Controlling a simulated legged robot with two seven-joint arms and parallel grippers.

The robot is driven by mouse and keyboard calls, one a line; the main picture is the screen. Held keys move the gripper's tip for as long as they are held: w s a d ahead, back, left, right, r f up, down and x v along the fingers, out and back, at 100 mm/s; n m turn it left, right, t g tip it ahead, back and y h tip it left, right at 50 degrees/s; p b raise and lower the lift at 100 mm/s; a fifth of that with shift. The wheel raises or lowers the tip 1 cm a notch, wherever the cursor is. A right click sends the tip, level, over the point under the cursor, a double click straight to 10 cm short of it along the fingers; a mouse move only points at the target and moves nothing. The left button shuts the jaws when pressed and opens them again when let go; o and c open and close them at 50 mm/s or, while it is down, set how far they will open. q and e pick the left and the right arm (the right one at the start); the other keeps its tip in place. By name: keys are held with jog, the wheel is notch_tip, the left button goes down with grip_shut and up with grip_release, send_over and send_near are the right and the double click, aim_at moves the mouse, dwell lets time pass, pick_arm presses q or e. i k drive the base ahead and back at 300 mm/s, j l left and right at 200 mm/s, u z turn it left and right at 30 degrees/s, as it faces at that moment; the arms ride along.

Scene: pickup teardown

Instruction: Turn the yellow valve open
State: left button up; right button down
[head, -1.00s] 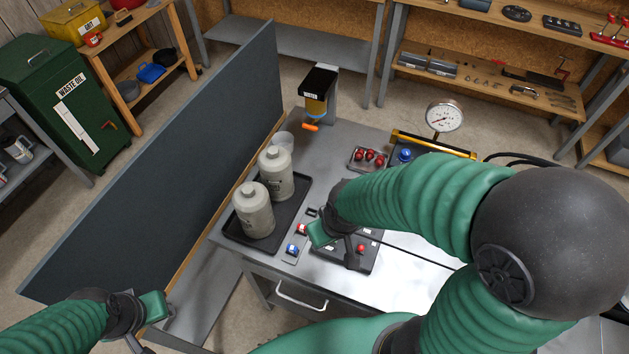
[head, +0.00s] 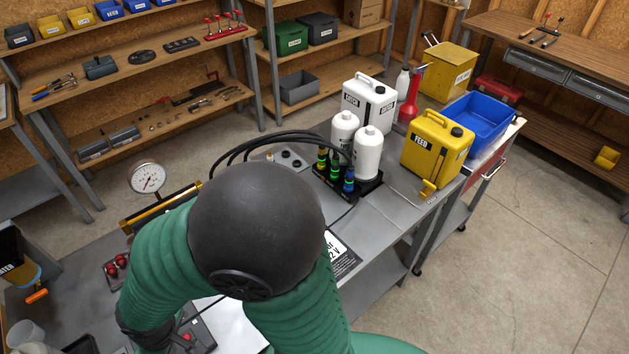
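A yellow valve (head: 428,188) sits low on the front of the yellow canister marked FEED (head: 437,145), at the right end of the grey workbench (head: 398,222). The valve is small here and I cannot tell its handle's setting. My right arm crosses the lower middle of the head view, far to the left of the valve. My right gripper (head: 172,341) is at the bottom edge, mostly cut off, so its fingers cannot be judged. My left gripper is out of view.
A white canister marked CATCH (head: 369,103), two white bottles (head: 368,155) and colored connectors with black hoses (head: 335,165) stand left of the FEED canister. A red pump-like can (head: 411,95) and a blue bin (head: 478,122) are behind it. Open floor lies to the right.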

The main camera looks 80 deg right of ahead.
aim_at(430, 185)
jog(key=z, duration=3.55)
jog(key=i+l+u, duration=0.25)
jog(key=u, duration=0.2)
jog(key=i+l+u, duration=0.15)
jog(key=l+u, duration=0.25)
jog(key=l, duration=0.15)
